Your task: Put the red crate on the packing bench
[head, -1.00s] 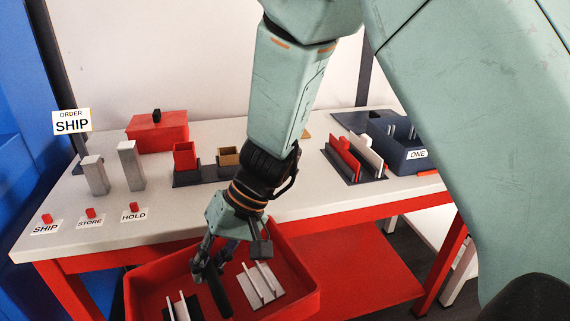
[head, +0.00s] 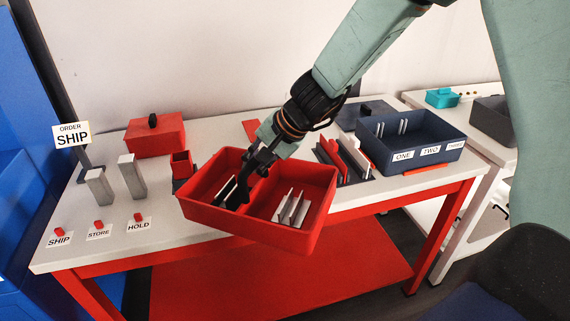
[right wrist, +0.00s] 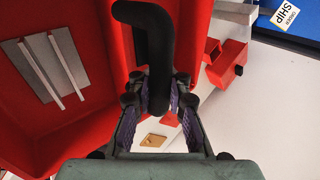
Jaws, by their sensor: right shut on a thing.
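The red crate (head: 245,228) is an open two-part box with slotted racks holding pale plates inside. My right gripper (head: 248,178) is shut on its black handle, at the middle divider. In the right wrist view the handle (right wrist: 150,40) stands between the fingers (right wrist: 158,92), with a red crate wall (right wrist: 95,125) to the left. The crate hangs slightly tilted over the front edge of the packing bench (head: 115,213), partly overhanging it. The gap beneath it cannot be judged. The bench has a white top and red frame. My left gripper is not in view.
On the bench stand a red lidded box (head: 155,138), two grey blocks (head: 131,177), a small red bin (head: 181,164), a rack of plates (head: 345,158) and a blue compartment bin (head: 412,140). Label buttons (head: 98,225) line the left front.

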